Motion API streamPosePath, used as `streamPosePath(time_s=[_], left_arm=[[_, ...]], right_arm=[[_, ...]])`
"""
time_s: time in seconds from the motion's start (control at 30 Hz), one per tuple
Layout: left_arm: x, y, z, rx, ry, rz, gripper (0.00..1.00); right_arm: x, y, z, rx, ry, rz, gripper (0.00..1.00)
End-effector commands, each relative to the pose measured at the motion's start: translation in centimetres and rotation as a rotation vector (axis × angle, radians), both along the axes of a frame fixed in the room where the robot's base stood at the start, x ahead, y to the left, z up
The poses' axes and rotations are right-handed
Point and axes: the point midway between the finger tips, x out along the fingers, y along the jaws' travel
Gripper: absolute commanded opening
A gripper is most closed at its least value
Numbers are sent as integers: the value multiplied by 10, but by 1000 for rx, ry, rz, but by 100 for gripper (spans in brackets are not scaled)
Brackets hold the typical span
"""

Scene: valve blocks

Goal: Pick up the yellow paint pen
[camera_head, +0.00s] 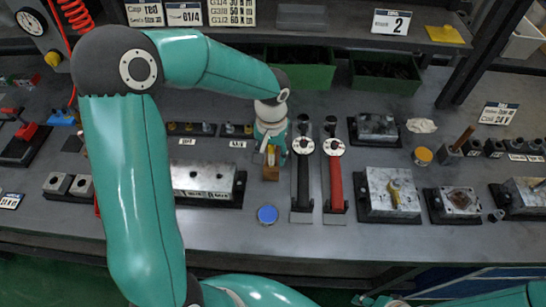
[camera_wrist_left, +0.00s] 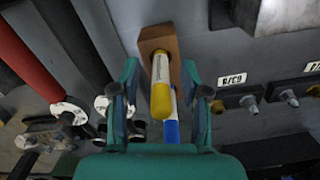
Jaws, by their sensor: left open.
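The yellow paint pen (camera_wrist_left: 161,85), with a pale label, stands in a brown block (camera_wrist_left: 158,42) in the left wrist view. In the head view the pen (camera_head: 271,155) shows as a small yellow tip above the block (camera_head: 271,173). A blue pen (camera_wrist_left: 172,125) is right beside it. My left gripper (camera_wrist_left: 159,70) is open, with one finger on each side of the pens and visible gaps to them. In the head view the left gripper (camera_head: 271,142) is over the block. At the bottom edge, what looks like part of my right gripper (camera_head: 364,299) shows; its fingers are unclear.
A black-handled tool (camera_head: 303,180) and a red-handled tool (camera_head: 336,180) lie close to the right of the block. A metal valve block (camera_head: 203,178) stands to its left. Green bins (camera_head: 300,78) are behind.

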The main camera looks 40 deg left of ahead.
Motion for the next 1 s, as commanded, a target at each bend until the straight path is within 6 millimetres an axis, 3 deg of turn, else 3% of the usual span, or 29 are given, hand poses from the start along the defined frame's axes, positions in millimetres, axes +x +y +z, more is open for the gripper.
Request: streamPosePath(time_s=[0.17,0.4,0.47,0.8,1.0], left_arm=[[0,0,0,0,0,1,45],[0,0,0,0,0,1,7],[0,0,0,0,0,1,0],[0,1,1,0,-1,1,0],[0,1,12,2,-3,1,0]], right_arm=[[0,0,0,0,0,0,44],[0,0,0,0,0,0,44],[0,0,0,0,0,0,44],[0,0,0,0,0,0,44],[0,0,-1,0,0,0,44]])
